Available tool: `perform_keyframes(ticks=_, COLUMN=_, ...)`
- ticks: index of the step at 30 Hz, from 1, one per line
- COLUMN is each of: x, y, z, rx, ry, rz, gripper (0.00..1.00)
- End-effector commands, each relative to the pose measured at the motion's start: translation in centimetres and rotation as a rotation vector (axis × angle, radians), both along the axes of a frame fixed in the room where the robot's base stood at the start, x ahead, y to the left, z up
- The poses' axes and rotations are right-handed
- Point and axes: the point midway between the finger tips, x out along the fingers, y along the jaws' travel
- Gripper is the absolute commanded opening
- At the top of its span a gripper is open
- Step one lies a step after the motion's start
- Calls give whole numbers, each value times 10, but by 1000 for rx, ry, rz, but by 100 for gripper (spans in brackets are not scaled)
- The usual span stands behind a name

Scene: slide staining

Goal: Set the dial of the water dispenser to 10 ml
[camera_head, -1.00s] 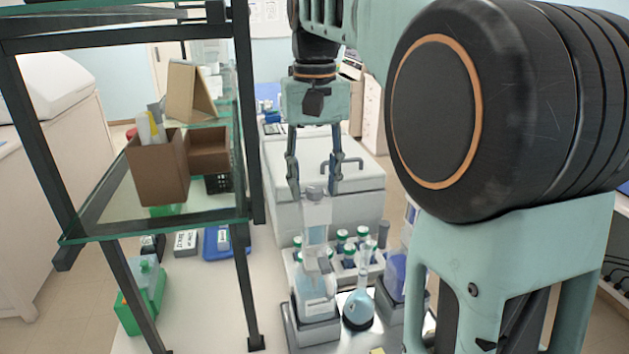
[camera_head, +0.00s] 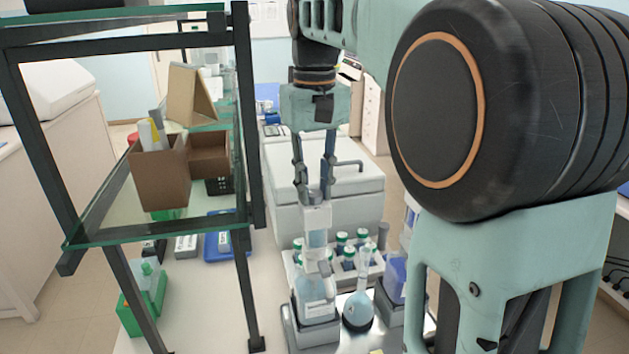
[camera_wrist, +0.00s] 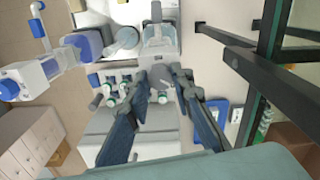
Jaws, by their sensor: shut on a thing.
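The water dispenser (camera_head: 317,228) stands upright in the middle of the head view, a clear-and-white pump on a bottle (camera_head: 315,300) of pale liquid. My gripper (camera_head: 314,190) is above it, pointing down, with its fingers closed around the grey top (camera_head: 315,198) of the dispenser. In the wrist view my gripper (camera_wrist: 160,78) has its two fingertips on either side of this top (camera_wrist: 159,82). The dial's marks and setting are too small to read.
A flask of blue liquid (camera_head: 358,312) stands right of the bottle. A rack of green-capped vials (camera_head: 348,258) is behind. A dark-framed glass shelf (camera_head: 150,228) stands close on the left, holding a brown box (camera_head: 160,180). Another dispenser with blue parts (camera_wrist: 40,75) shows in the wrist view.

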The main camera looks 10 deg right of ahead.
Motion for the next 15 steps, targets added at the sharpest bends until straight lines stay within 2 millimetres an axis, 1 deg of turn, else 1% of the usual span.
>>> perform_keyframes(ticks=2, x=0, y=0, z=3, rx=0, ry=0, rz=64, gripper=0)
perform_keyframes(ticks=15, x=0, y=0, z=2, rx=0, ry=0, rz=423, gripper=0)
